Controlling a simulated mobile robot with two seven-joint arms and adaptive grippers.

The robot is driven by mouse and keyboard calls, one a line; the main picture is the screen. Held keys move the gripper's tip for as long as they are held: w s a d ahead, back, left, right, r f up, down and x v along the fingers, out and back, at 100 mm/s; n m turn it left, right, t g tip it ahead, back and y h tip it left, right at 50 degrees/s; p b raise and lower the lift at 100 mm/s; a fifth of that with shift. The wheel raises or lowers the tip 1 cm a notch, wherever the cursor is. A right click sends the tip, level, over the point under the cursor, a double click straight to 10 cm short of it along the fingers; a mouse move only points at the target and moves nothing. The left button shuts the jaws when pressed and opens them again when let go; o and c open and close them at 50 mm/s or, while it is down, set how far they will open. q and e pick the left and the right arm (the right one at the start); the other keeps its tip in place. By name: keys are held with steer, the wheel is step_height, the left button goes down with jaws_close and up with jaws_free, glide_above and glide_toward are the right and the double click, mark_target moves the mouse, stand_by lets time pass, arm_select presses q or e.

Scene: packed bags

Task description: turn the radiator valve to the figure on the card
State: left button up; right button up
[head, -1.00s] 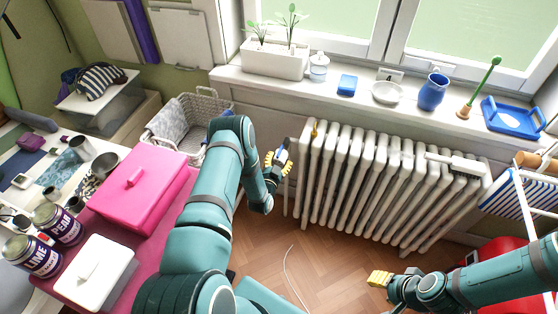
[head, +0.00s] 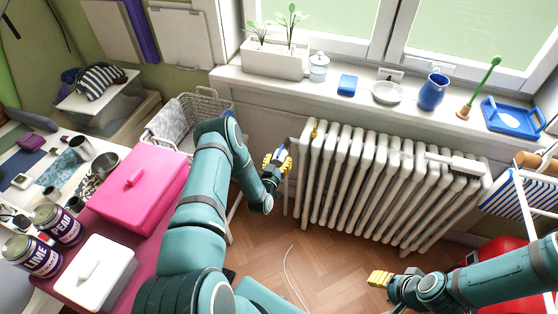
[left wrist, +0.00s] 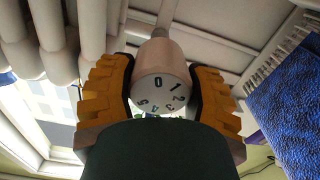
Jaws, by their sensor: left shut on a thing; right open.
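The radiator (head: 385,185) stands under the window. Its valve knob (left wrist: 158,80) shows in the left wrist view as a pale round cap with dark figures; 0, 1 and 2 are legible, and others lower on the face are harder to read. My left gripper (head: 278,160) is shut on the knob at the radiator's left end, its yellow fingers on both sides. In the head view the gripper mostly hides the knob. A small pale card-like piece (head: 390,74) stands on the sill; I cannot read a figure on it. My right gripper (head: 379,279) is open and empty above the floor.
A wire basket (head: 205,103) with a grey cloth stands left of the radiator. A pink box (head: 140,190) and white box (head: 95,270) are beside my left arm. The sill holds a planter (head: 275,60), blue jug (head: 433,92) and blue tray (head: 513,118). Floor before the radiator is mostly clear.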

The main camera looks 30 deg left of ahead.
arm_select(q)
steer(key=o, duration=1.2)
steer(key=shift+s, duration=0.15)
steer(key=v, duration=1.2)
steer(key=shift+d, duration=0.15)
